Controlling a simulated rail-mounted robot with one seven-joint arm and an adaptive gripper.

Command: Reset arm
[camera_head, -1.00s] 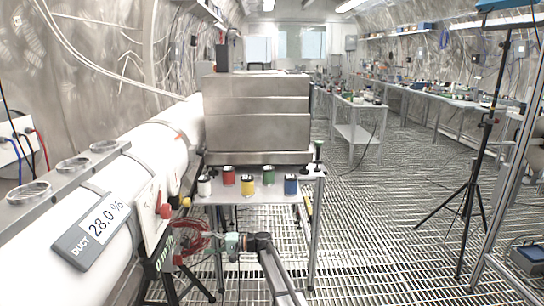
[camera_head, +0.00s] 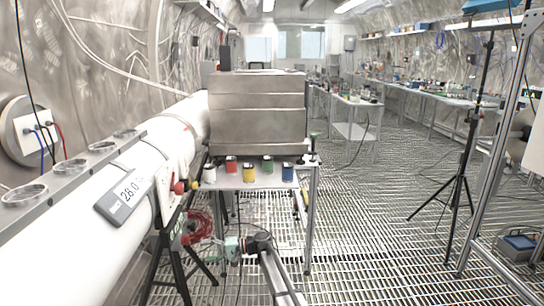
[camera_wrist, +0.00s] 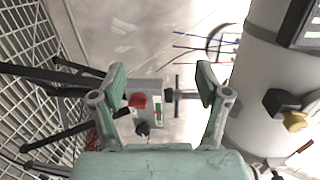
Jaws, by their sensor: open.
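My gripper (camera_head: 214,241) is low in the middle of the head view, left of my forearm. In the wrist view its two green-padded fingers (camera_wrist: 161,84) stand wide apart with nothing held between them. Beyond the fingers, in the wrist view, is a grey box (camera_wrist: 155,92) with a red knob (camera_wrist: 138,101) and a black knob (camera_wrist: 142,128). It appears apart from the fingers, though the distance is hard to judge.
A white duct (camera_head: 75,235) with a display (camera_head: 125,195) runs along the left. A table (camera_head: 258,183) ahead carries several coloured cans and a steel box (camera_head: 258,115). A black tripod (camera_head: 462,160) stands right. Open grated floor (camera_head: 375,220) lies between.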

